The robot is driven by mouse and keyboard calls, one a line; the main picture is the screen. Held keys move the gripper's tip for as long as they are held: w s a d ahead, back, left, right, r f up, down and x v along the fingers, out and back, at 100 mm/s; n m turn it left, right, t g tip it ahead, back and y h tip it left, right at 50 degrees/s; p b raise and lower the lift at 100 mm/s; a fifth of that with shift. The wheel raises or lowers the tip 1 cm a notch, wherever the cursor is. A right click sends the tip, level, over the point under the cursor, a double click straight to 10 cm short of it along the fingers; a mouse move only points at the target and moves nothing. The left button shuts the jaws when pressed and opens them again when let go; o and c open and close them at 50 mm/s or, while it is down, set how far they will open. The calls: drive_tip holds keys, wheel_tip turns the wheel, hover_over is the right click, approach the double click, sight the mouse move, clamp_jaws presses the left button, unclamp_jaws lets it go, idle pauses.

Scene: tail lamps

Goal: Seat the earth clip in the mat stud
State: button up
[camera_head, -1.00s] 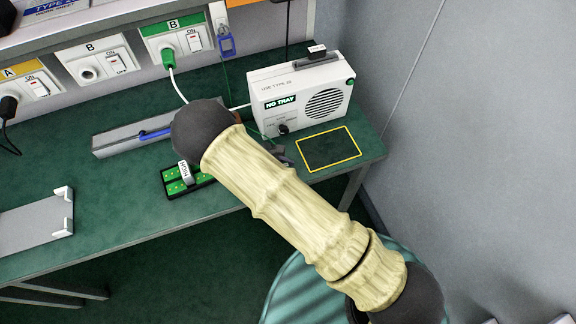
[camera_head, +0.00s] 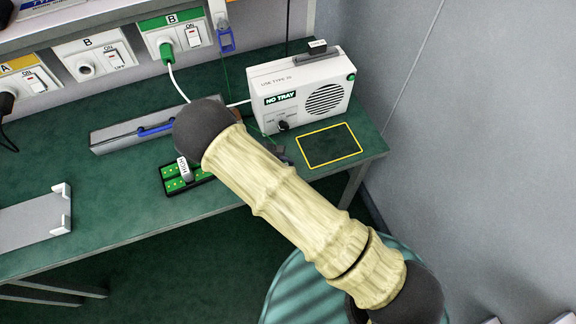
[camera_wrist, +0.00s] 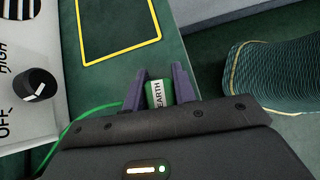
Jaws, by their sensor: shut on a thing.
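My gripper (camera_wrist: 160,88) is shut on the earth clip (camera_wrist: 158,96), a small white and green piece marked EARTH, in the wrist view. The clip sits between the two dark purple fingers, over the green bench top. A green cord (camera_wrist: 85,122) runs off to the left beside the gripper. In the head view my arm covers the clip and most of the gripper. I cannot make out the mat stud in either view.
A green board (camera_head: 172,178) lies left of my arm. A grey channel (camera_head: 110,138) lies behind it.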

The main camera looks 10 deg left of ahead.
drive_tip(key=o, duration=1.1)
drive_tip(key=shift+s, duration=0.1)
drive_tip(key=shift+a+r, duration=0.1)
drive_tip(key=shift+a, duration=0.05)
drive_tip(key=b+v, duration=0.2)
drive_tip(key=v, duration=1.5)
